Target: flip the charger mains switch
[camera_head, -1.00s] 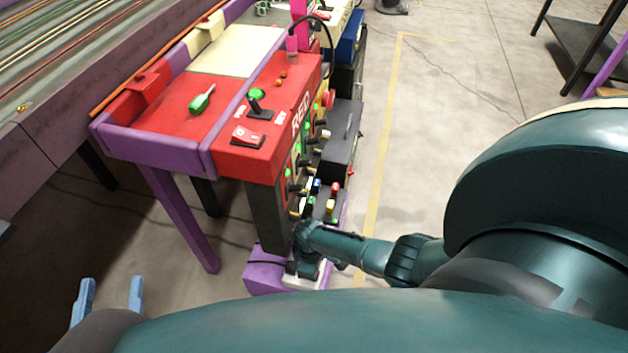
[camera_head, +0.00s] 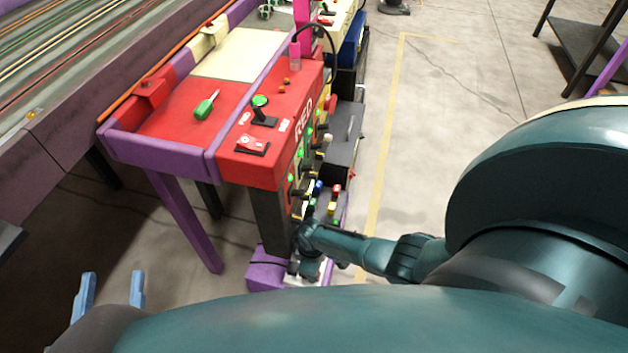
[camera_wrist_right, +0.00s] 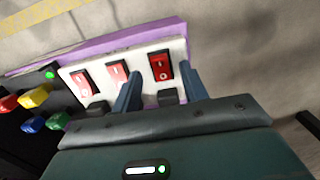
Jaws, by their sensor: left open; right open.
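In the right wrist view a white switch panel (camera_wrist_right: 140,62) carries three red rocker switches. The right-hand rocker (camera_wrist_right: 162,67) has a black surround and shows between my right gripper's fingers. The middle rocker (camera_wrist_right: 117,74) and left rocker (camera_wrist_right: 80,83) lie left of the fingers. No label tells which one is the charger mains switch. My right gripper (camera_wrist_right: 161,84) is open, its blue fingers over the panel; contact cannot be told. In the head view the right fingers are hidden. My left gripper (camera_head: 110,291) is open and empty at the lower left.
The panel sits on a purple base (camera_head: 264,275) beneath the red console (camera_head: 290,95). Coloured plugs (camera_wrist_right: 37,95) are left of the panel. Open floor lies right.

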